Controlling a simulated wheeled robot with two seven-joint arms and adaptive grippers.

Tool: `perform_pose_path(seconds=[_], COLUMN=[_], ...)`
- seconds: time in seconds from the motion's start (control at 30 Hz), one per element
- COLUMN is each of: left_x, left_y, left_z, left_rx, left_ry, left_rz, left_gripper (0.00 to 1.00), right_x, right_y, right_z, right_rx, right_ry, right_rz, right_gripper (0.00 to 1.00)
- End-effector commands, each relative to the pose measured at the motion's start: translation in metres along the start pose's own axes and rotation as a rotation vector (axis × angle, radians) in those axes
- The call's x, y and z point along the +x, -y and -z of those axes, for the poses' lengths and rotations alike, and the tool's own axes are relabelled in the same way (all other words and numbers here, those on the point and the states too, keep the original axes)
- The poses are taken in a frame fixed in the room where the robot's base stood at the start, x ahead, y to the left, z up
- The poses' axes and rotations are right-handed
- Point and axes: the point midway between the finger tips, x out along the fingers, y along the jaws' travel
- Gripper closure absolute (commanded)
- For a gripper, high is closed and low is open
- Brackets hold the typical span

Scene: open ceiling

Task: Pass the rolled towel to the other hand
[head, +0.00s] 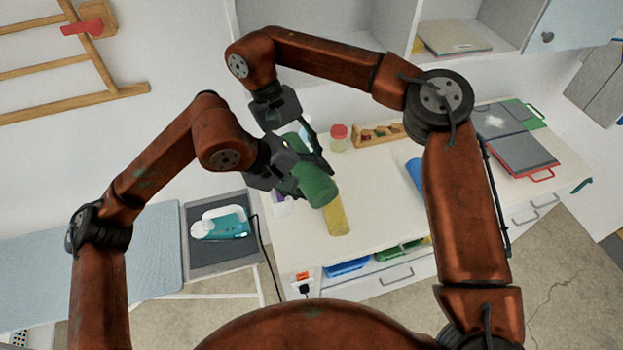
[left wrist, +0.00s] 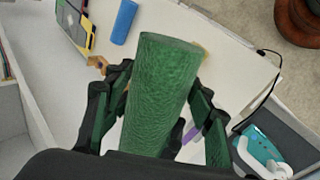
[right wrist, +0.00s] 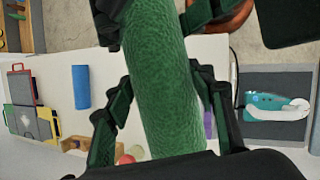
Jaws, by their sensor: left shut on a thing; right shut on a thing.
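The rolled towel is a green textured cylinder (head: 317,189), held tilted above the white table. My left gripper (head: 292,183) is shut on it from the left, near its middle. My right gripper (head: 314,152) is shut on the same towel, closer to its far end. In the left wrist view the towel (left wrist: 160,92) stands between the two fingers. In the right wrist view the towel (right wrist: 158,80) runs between the fingers, and the other gripper shows at the top. Parts of the towel are hidden by the fingers in the head view.
A yellow roll (head: 335,218) lies on the table (head: 372,205) just below the towel. A blue roll (head: 414,173), a red-lidded jar (head: 339,140) and a wooden rack (head: 378,135) are also on it. A teal and white iron (head: 222,226) rests left of the table.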

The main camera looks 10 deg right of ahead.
Motion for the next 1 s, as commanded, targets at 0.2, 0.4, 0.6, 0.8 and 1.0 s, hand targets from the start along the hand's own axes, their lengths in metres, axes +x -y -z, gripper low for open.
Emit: perform_pose_path(seconds=[0.2, 0.4, 0.6, 0.8, 1.0], left_x=[0.001, 0.001, 0.0, 0.0, 0.0], left_y=[0.003, 0.002, 0.001, 0.001, 0.001], left_z=[0.0, 0.0, 0.0, 0.0, 0.0], left_rx=[-0.001, 0.0, 0.0, 0.0, 0.0], left_ry=[0.001, 0.001, 0.0, 0.0, 0.0], left_rz=[0.007, 0.005, 0.004, 0.003, 0.003], left_gripper=[0.8, 0.8, 0.8, 0.8, 0.8], right_x=[-0.001, -0.001, -0.001, -0.014, -0.048], right_y=[-0.002, -0.002, -0.001, -0.001, -0.001], right_z=[-0.001, 0.0, 0.0, 0.0, 0.0], right_rx=[0.002, 0.001, 0.001, 0.003, 0.005], right_ry=[0.001, 0.001, 0.001, -0.001, -0.004], right_rz=[-0.003, -0.002, -0.002, -0.003, -0.006], right_gripper=[0.4, 0.29, 0.29, 0.29, 0.29])
